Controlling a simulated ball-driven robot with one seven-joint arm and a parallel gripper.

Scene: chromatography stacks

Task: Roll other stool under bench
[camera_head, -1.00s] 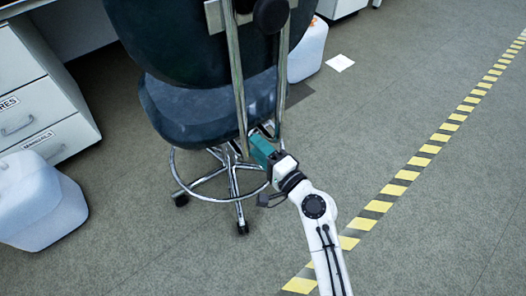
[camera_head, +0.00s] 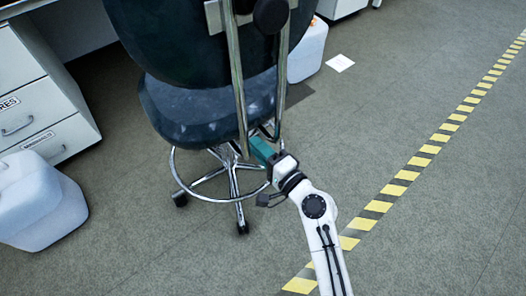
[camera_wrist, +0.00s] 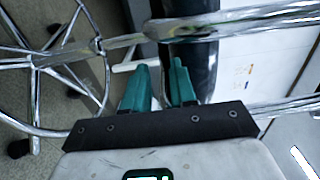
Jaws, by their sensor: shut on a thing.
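The stool (camera_head: 205,115) has a dark blue seat and back, a chrome back frame, a chrome foot ring and castors. It stands upright on the floor left of the middle. My gripper (camera_head: 264,150) is at the stool's chrome back frame, near seat height. Much of the space under the bench is hidden behind the stool.
A white jerrycan (camera_head: 38,200) stands at the left by the drawers. Another white container (camera_head: 308,52) stands behind the stool. A paper sheet (camera_head: 340,63) lies on the floor. Yellow-black tape (camera_head: 407,175) crosses the clear floor at the right.

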